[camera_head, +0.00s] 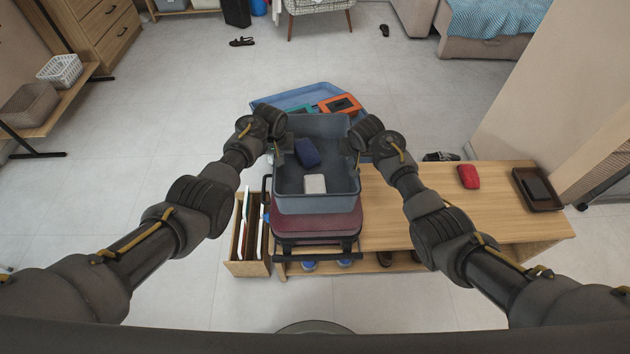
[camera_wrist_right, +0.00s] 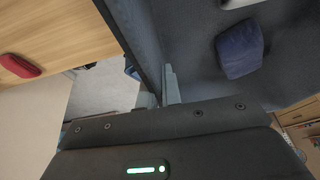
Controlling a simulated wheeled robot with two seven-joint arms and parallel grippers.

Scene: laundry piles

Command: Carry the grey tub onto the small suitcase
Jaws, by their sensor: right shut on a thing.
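The grey tub (camera_head: 318,204) is in the middle of the head view, directly over the dark red suitcase (camera_head: 318,224). I cannot tell whether its base touches the suitcase. A dark blue bundle (camera_head: 307,152) and a pale block (camera_head: 315,184) lie in the tub. My left gripper (camera_head: 280,150) is shut on the tub's left wall. My right gripper (camera_head: 357,152) is shut on its right wall. In the right wrist view, a finger (camera_wrist_right: 172,86) lies against the tub wall (camera_wrist_right: 142,40), and the dark blue bundle (camera_wrist_right: 240,49) shows inside.
A wooden bench (camera_head: 400,225) extends right, carrying a red case (camera_head: 468,176) and a dark tray (camera_head: 551,203). A wooden file box (camera_head: 247,268) stands left of the suitcase. Behind the tub is a blue container (camera_head: 285,99) with an orange item (camera_head: 340,104). The floor at left is clear.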

